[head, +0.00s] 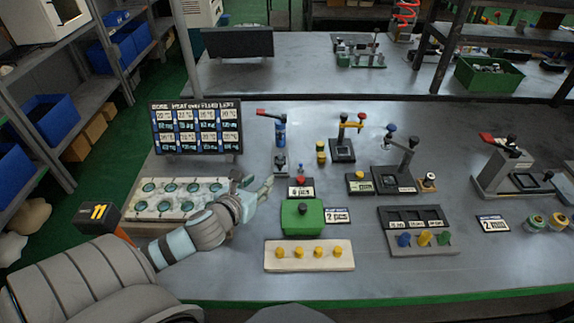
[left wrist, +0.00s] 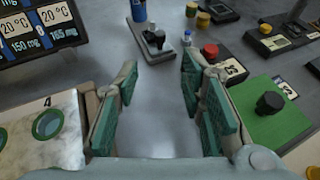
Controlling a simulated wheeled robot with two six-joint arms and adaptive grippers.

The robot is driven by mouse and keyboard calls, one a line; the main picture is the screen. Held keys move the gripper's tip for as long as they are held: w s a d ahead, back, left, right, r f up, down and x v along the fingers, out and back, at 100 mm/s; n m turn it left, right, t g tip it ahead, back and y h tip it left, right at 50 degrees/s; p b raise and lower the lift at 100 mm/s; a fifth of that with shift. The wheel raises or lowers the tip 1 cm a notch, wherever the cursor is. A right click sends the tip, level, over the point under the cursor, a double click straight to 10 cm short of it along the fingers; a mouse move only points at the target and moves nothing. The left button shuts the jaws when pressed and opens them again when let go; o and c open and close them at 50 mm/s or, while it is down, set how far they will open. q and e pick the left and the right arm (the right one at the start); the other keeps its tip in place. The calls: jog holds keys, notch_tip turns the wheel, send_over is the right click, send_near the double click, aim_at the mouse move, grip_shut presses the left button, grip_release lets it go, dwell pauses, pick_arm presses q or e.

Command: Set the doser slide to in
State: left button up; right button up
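No part is labelled as the doser. The likeliest one is the blue cylinder (head: 280,133) with a red-ended lever on top, at the back middle of the table. A small grey slide block with a black knob (head: 281,161) sits at its front; it also shows in the left wrist view (left wrist: 154,42), ahead of the fingers. I cannot tell the slide's position. My left gripper (head: 260,187) is open and empty, in front of the block and apart from it; in the left wrist view the green-padded fingers (left wrist: 160,80) stand wide apart. My right gripper is not in view.
A green box with a black knob (head: 301,218) and a red button block (head: 301,187) stand right of my gripper. A white tray with round green wells (head: 178,212) and a display board (head: 197,128) are left. Bare table lies between my fingers and the block.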

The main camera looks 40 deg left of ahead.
pick_arm(q)
jog(key=b, duration=0.2)
send_near(278, 164)
jog(key=shift+x, duration=1.1)
jog(key=b+x, duration=0.1)
jog(key=x, duration=0.5)
jog(key=shift+d+f, duration=0.1)
jog(key=shift+d, duration=0.05)
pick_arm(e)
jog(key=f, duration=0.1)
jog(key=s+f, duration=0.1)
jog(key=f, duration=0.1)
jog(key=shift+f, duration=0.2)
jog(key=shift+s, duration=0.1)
pick_arm(q)
jog(key=shift+c, duration=0.3)
jog(key=shift+w, duration=0.1)
grip_shut()
